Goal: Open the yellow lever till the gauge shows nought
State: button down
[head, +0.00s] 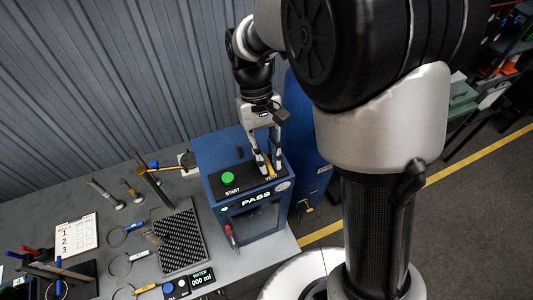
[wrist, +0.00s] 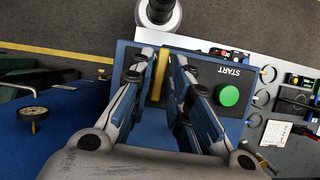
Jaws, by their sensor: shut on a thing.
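The yellow lever (head: 270,170) stands on the black top panel of the blue machine (head: 215,155), beside the label that seems to read VENT. In the wrist view the lever (wrist: 158,75) lies between my fingers. My gripper (head: 267,168) points down and is shut on the lever; its fingertips also show in the wrist view (wrist: 161,62). A small round dial gauge (wrist: 33,113) sits at the left of the wrist view, on a dark blue body; its reading is too small to tell.
A green START button (head: 227,178) is beside the lever. The machine's front display (head: 256,199) reads PASS. The grey bench (head: 120,225) to the left holds a dark ribbed mat, several rings, tools and a clipboard (head: 76,236). A dark blue body (head: 306,140) stands right of the machine.

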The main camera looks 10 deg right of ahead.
jog(key=shift+n, duration=0.3)
dwell(0.4)
jog(key=c, duration=1.7)
grip_release()
jog(key=shift+v, duration=5.95)
